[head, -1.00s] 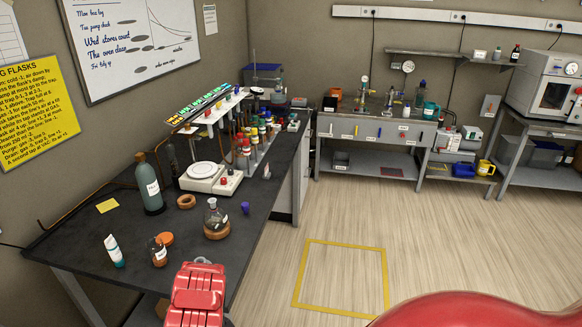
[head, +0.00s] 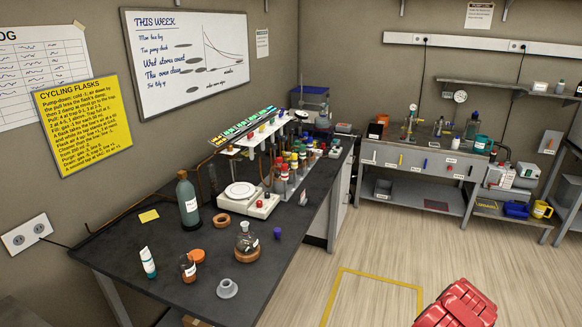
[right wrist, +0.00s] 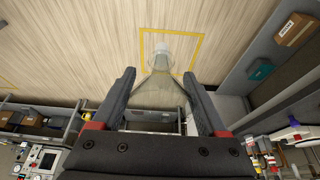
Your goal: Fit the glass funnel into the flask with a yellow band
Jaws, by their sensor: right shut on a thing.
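In the right wrist view my right gripper (right wrist: 160,85) is shut on a clear glass funnel (right wrist: 157,95). The funnel's see-through cone lies between the two dark fingers, and its narrower end points away from the wrist, over the floor. In the head view a round glass flask (head: 245,241) with a white label stands upright in a cork ring (head: 246,255) on the dark bench. I cannot make out a yellow band on it. A red part of my arm shows at the lower right of the head view, without its fingers. My left gripper is not in view.
On the bench (head: 190,308) near the flask are a grey flanged piece (head: 227,288), an amber bottle (head: 187,267), an orange lid (head: 196,255), a white tube (head: 148,262), a green bottle (head: 188,204), an empty cork ring (head: 221,220) and a purple stopper (head: 277,233). The hotplate (head: 240,192) stands behind.

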